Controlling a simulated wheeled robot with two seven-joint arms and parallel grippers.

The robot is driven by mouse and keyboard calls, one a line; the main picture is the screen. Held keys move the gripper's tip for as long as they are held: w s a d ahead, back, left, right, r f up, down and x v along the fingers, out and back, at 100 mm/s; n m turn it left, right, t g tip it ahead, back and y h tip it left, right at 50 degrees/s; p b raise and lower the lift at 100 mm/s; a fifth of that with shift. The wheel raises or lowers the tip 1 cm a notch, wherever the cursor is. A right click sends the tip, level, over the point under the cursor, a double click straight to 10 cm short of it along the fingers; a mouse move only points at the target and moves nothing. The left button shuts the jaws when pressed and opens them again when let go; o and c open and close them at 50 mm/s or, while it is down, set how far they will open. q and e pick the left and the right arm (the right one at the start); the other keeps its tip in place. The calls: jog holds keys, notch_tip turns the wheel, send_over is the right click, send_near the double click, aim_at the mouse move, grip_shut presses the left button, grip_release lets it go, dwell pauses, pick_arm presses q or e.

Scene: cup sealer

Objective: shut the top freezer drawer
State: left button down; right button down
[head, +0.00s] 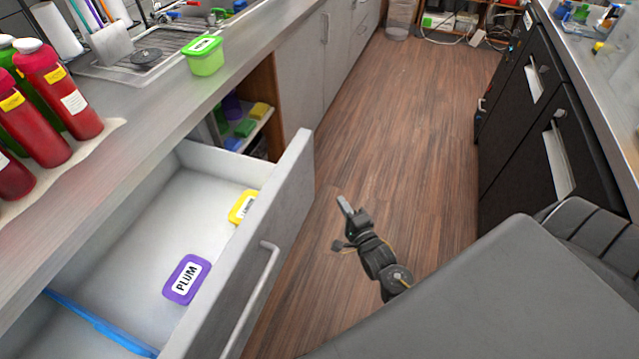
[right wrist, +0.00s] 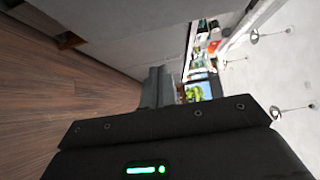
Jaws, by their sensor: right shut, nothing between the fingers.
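The top freezer drawer (head: 222,247) is pulled out from under the counter at the lower left of the head view. Its front panel carries a long bar handle (head: 251,300). Inside lie a purple-lidded box marked PLUM (head: 186,279) and a yellow-lidded box (head: 242,207). My right gripper (head: 344,206) is over the wooden floor, right of the drawer front and apart from it. It is shut and empty. In the right wrist view the dark gripper body (right wrist: 170,145) fills the lower part. My left gripper is not in view.
The counter (head: 150,122) holds red bottles (head: 66,90), a green-lidded tub (head: 204,56) and a sink (head: 150,57). A blue strip (head: 100,324) crosses the drawer. Dark cabinets (head: 540,110) stand on the right. The floor (head: 400,120) between is clear.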

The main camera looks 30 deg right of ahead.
jog(key=w+a+p, duration=0.1)
jog(key=w, duration=0.9)
jog(key=shift+w+a, duration=0.3)
jog(key=shift+a, duration=0.1)
